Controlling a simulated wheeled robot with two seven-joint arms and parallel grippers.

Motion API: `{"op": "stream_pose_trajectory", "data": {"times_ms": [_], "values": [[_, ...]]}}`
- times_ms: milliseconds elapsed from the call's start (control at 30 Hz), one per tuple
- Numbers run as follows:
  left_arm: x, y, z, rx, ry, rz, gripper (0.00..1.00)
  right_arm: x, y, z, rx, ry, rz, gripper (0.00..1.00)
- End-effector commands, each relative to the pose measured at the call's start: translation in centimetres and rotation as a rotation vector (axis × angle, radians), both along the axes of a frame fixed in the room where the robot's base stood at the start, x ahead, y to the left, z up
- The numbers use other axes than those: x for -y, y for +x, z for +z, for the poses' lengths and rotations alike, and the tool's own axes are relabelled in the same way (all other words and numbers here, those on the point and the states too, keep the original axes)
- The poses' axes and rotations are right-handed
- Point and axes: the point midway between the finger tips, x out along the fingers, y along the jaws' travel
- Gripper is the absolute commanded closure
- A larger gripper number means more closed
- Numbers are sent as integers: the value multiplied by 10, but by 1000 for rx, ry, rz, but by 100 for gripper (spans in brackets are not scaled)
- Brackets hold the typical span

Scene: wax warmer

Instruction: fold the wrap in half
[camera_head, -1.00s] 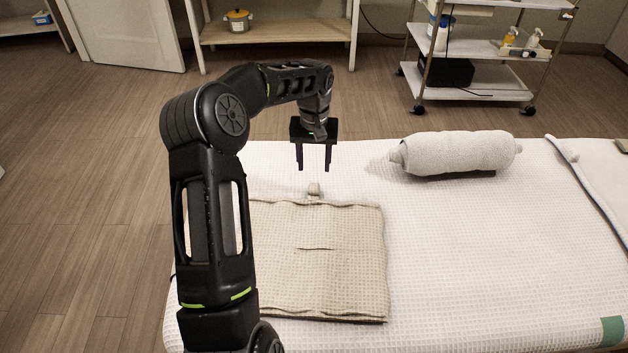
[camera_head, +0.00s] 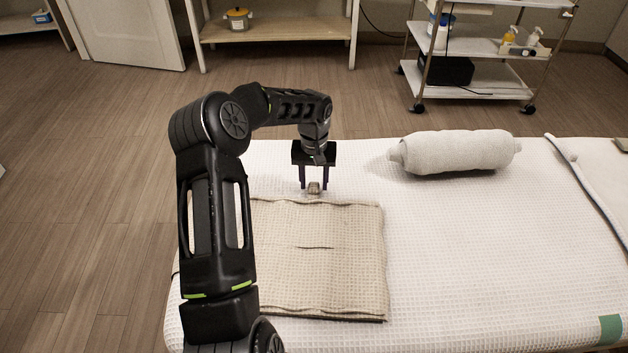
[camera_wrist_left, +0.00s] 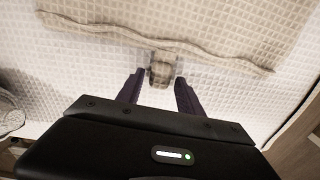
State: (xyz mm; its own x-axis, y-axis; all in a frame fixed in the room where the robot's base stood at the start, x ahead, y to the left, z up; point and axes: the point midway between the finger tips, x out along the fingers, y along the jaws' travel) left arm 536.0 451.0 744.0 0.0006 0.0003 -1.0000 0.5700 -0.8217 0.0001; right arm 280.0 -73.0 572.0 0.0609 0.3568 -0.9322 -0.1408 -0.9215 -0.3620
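The beige waffle-weave wrap (camera_head: 335,265) lies flat on the white-covered bed, with a short slit near its middle. A small beige tab (camera_head: 314,188) sticks out from the middle of its far edge. My left gripper (camera_head: 314,186) is open and points down over the tab. In the left wrist view, the tab (camera_wrist_left: 161,72) lies between and just ahead of the two dark fingertips (camera_wrist_left: 160,78), and the wrap (camera_wrist_left: 180,25) spreads beyond it. I cannot tell whether the fingers touch the bed. My left arm hides the wrap's left edge. My right gripper is not in view.
A rolled white towel (camera_head: 458,152) lies on the bed to the right of the wrap. The bed (camera_head: 480,260) is clear between the wrap and its right side. A cable (camera_head: 590,195) crosses the far right. A trolley (camera_head: 475,50) and a shelf (camera_head: 275,32) stand behind.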

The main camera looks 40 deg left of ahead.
Motion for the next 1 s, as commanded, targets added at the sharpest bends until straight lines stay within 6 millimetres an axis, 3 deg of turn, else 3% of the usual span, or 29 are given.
{"op": "stream_pose_trajectory", "data": {"times_ms": [500, 1000], "values": [[0, 0, 0, 0, 0, 0, 100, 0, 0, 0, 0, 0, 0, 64], [0, 0, 1, 0, 0, 0, 100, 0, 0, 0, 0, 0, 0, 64]]}}
